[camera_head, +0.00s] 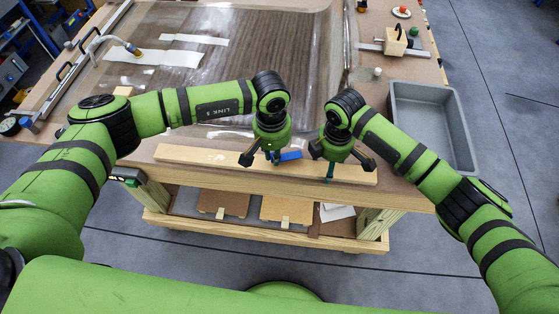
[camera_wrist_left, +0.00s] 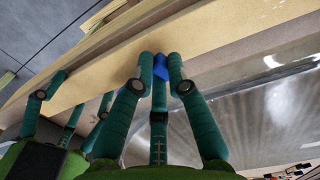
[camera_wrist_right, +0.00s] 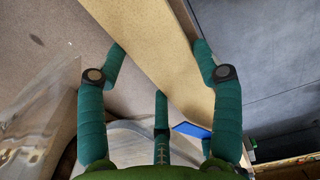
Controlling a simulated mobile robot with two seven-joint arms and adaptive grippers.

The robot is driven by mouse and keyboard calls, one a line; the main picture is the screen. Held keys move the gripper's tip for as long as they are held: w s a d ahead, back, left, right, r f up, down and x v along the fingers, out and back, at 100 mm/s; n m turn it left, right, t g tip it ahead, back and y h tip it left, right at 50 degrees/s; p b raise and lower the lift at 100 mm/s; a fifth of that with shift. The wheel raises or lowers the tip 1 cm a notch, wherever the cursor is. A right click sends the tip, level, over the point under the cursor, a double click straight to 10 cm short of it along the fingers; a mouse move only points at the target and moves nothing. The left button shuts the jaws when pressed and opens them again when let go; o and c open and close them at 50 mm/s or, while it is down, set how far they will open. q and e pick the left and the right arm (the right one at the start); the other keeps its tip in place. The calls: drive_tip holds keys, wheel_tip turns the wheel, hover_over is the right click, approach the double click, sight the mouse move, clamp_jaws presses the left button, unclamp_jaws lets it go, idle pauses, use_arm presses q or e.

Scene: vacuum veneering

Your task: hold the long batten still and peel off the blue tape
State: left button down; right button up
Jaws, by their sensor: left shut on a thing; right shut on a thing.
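The long batten (camera_head: 215,158) is a pale wooden strip lying along the front edge of the bench. It also crosses the left wrist view (camera_wrist_left: 105,72) and the right wrist view (camera_wrist_right: 150,40). The blue tape (camera_head: 290,156) shows between my two grippers at the batten. My left gripper (camera_head: 274,158) is shut on the tape; in its wrist view the blue tape (camera_wrist_left: 160,68) sits between the fingertips, which partly hide it. My right gripper (camera_head: 330,172) is shut across the batten, one finger on each side. The tape (camera_wrist_right: 190,130) also shows beside that gripper's lower finger.
A clear sheet over dark veneer (camera_head: 250,50) covers the bench middle, with pale strips (camera_head: 160,57) at left. A grey tray (camera_head: 433,120) stands at the right. A wooden block (camera_head: 395,42) lies at the far right. Boards (camera_head: 285,208) rest on the lower shelf.

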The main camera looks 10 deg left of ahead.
use_arm(q)
drive_tip(key=shift+w+d+r, duration=0.1)
drive_tip(key=shift+d+r, duration=0.1)
drive_tip(key=shift+r, duration=1)
drive_tip(key=shift+d+r, duration=0.15)
drive_tip(key=shift+r, duration=1.05)
use_arm(e)
drive_tip(key=shift+s+f, duration=0.1)
drive_tip(key=o, duration=1.3)
drive_tip(key=shift+c, duration=0.2)
drive_tip(key=shift+r, duration=0.25)
wheel_tip(320, 180, up, 12)
drive_tip(key=shift+f, duration=0.2)
